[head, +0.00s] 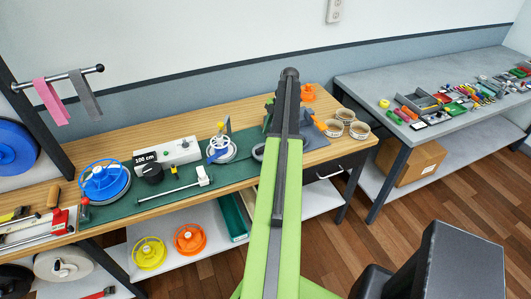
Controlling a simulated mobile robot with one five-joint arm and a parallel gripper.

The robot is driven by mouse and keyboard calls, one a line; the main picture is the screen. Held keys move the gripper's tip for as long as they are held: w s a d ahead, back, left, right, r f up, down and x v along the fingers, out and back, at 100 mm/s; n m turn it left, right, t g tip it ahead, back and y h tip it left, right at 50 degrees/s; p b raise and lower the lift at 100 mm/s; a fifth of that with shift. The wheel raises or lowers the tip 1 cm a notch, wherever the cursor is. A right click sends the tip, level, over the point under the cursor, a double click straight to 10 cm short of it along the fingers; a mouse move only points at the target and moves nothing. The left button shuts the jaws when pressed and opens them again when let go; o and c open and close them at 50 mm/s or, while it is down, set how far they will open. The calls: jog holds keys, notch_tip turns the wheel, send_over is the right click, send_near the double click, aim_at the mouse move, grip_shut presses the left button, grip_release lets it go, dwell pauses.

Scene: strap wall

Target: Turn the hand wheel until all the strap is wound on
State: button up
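A small white spoked wheel (219,146), which looks like the hand wheel, stands on the green mat at the middle of the wooden bench. A short blue piece shows at its left side; I cannot tell whether this is strap. A larger blue spoked reel (104,180) sits on a grey round base at the left end of the mat. Between them is a pale box (178,152) with a label reading "100 cm" and a black knob. My green and dark arm reaches up the middle of the view, right of the white wheel. My gripper is not visible.
A metal rod with a white block (203,175) lies in front of the box. Yellow (149,252) and orange (189,238) reels lie on the lower shelf. Several pale rolls (345,115) stand at the bench's right end. A grey table (405,70) with small parts stands at right.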

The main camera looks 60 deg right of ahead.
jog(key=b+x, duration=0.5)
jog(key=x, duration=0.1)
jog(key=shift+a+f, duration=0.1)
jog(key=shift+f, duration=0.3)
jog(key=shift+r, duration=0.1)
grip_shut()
